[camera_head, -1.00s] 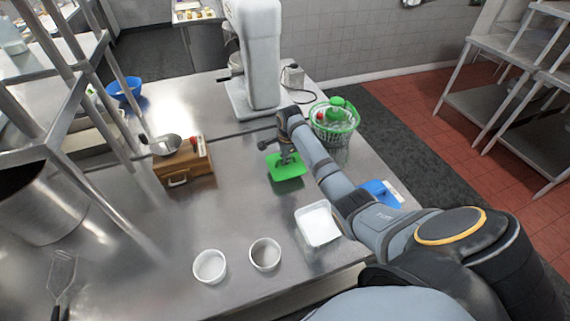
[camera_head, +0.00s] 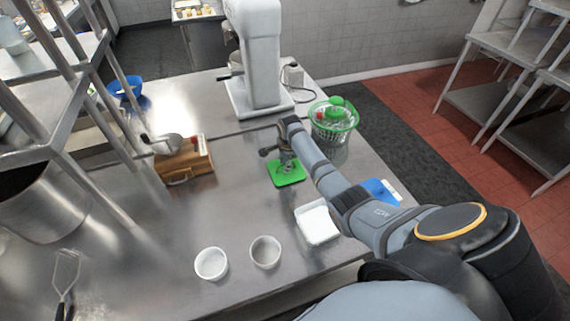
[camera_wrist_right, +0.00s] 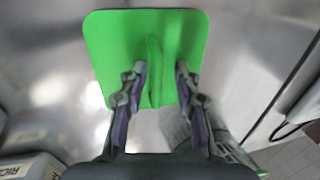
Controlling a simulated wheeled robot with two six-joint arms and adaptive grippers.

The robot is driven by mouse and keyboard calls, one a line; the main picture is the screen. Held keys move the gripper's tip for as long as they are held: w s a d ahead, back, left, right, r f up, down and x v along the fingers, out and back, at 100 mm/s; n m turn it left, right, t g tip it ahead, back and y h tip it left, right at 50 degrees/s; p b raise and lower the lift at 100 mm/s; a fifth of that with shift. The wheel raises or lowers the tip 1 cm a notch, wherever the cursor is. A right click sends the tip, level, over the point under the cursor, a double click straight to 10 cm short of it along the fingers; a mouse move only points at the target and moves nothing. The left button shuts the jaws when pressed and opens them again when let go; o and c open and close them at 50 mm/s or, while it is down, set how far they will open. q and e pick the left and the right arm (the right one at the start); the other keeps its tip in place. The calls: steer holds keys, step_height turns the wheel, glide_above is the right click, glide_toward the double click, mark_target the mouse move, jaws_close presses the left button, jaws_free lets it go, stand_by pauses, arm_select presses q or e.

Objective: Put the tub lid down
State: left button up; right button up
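The green tub lid (camera_head: 294,181) lies flat on the steel counter. In the right wrist view the lid (camera_wrist_right: 108,38) is a green square with an upright ridge handle (camera_wrist_right: 153,70) in its middle. My right gripper (camera_head: 286,166) is above the lid; in the wrist view its two fingers (camera_wrist_right: 160,70) are apart, one on each side of the handle, with a gap showing on both sides. The white tub (camera_head: 318,224) stands uncovered nearer to me, partly behind my right arm. My left gripper is not in view.
A green-rimmed basket (camera_head: 333,118) and a blue item (camera_head: 378,191) are at the right. A wooden box (camera_head: 186,163) is left of the lid and a mixer (camera_head: 254,55) behind. Counter between is clear.

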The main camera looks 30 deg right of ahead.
steer(key=shift+r, duration=0.1)
step_height(320, 180, up, 12)
steer(key=s+b, duration=0.1)
steer(key=s, duration=0.1)
steer(key=shift+s+a, duration=0.15)
steer(key=shift+a, duration=0.15)
steer(key=shift+f, duration=0.2)
